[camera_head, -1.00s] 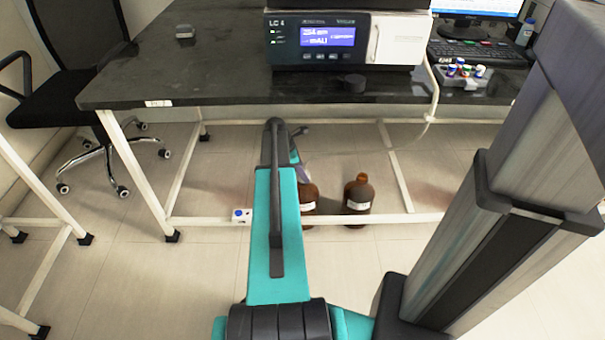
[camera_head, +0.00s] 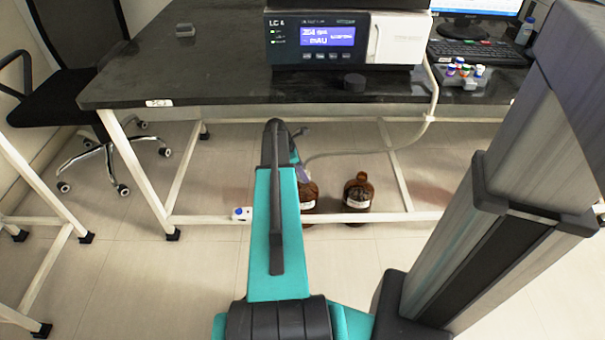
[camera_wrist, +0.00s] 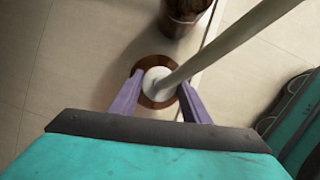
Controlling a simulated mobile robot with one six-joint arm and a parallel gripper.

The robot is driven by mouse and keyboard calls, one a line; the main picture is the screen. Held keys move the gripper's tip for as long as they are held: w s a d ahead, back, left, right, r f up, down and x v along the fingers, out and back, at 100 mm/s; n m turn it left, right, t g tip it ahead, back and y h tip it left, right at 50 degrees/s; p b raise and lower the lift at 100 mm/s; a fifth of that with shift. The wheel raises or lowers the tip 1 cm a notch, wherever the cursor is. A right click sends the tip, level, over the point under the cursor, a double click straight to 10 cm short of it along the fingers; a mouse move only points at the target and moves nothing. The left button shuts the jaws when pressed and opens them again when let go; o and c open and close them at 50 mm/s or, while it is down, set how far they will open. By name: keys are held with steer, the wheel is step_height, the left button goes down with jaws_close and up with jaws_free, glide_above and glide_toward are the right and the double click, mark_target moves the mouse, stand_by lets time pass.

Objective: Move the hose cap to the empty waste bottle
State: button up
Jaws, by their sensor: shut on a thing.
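My gripper (camera_wrist: 160,80) has its purple fingers shut on the white hose cap (camera_wrist: 155,76) in the wrist view. The pale hose (camera_wrist: 235,37) runs from the cap to the upper right. A brown bottle (camera_wrist: 145,65) shows as a ring around and below the cap; I cannot tell whether the cap touches it. A second brown bottle (camera_wrist: 180,25) stands beyond it. In the head view, the left bottle (camera_head: 308,203) is partly hidden by my arm, and the right bottle (camera_head: 358,196) stands in the open. The fill of each bottle is unclear.
The black bench (camera_head: 200,85) carries an instrument (camera_head: 315,45) and a tray of coloured-cap vials (camera_head: 460,75). The bench's white lower rail (camera_head: 390,217) passes in front of the bottles. A small white and blue box (camera_head: 242,213) sits by the rail at the left.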

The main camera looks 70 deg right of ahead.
steer(key=o, duration=1.1)
steer(key=shift+r, duration=0.15)
steer(key=p+v, duration=0.4)
steer(key=v, duration=0.9)
steer(key=shift+a+r, duration=0.2)
steer(key=shift+w, duration=0.15)
steer(key=w+a+f+m+p, duration=0.15)
steer(key=w+a+p, duration=0.3)
steer(key=a, duration=0.65)
steer(key=w+a+f+y+p, duration=0.1)
steer(key=w+a+f+p, duration=0.3)
steer(key=a, duration=0.8)
steer(key=w+a+f+m+p, duration=0.1)
steer(key=w+a+f+p, duration=0.15)
steer(key=w+a, duration=0.6)
steer(key=s+a+m+y+p, duration=0.1)
steer(key=s+a+p, duration=0.2)
steer(key=a, duration=0.7)
steer(key=s+a+m+p, duration=0.1)
steer(key=s+a+p, duration=0.25)
steer(key=a, duration=0.55)
steer(key=s+a+r+m+g+p, duration=0.1)
steer(key=s+a+p, duration=0.4)
steer(key=s+a, duration=0.6)
steer(key=a+r+m, duration=0.1)
steer(key=a, duration=0.2)
steer(key=shift+a+r+g+p, duration=0.3)
